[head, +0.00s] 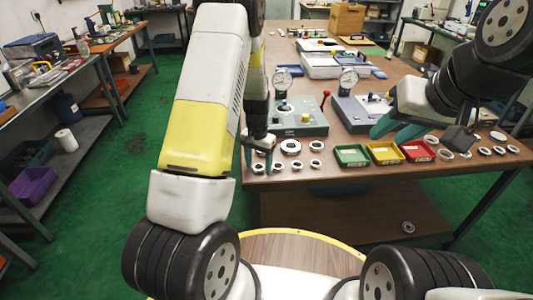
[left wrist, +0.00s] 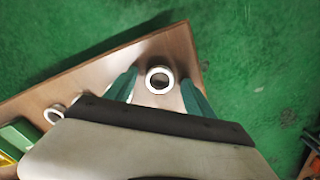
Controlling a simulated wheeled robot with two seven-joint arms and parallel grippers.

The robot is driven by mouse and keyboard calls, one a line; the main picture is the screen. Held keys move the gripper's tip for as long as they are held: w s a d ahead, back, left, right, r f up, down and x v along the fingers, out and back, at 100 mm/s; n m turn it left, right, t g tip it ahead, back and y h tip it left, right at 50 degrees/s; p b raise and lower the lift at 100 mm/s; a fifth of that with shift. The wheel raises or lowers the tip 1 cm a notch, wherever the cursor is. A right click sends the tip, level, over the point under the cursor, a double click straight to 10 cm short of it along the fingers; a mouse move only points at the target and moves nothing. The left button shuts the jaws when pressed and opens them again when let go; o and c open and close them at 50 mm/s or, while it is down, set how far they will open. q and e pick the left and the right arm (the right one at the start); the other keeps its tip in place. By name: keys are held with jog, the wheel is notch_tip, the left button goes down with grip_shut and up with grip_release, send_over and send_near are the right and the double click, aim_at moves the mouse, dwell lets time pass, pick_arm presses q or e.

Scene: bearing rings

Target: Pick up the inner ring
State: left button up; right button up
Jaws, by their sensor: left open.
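A silver ring (left wrist: 149,79) with a dark centre lies near the table corner in the left wrist view, between the two teal fingers of my left gripper (left wrist: 160,90). The fingers are apart and do not touch it. In the head view my left gripper (head: 258,153) points down just above the table's front left corner, over a small ring (head: 258,169). I cannot tell for certain which ring is the inner ring. My right gripper (head: 397,128) is open, above the table on the right, with no object visible between its fingers.
Several more rings (head: 297,165) lie along the front edge. Green (head: 351,154), yellow (head: 383,152) and red (head: 417,151) trays stand right of them. Gauge fixtures (head: 303,122) stand behind. The table's front edge is close to the left gripper.

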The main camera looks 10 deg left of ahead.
pick_arm(q)
grip_shut()
jog(key=shift+r, duration=0.1)
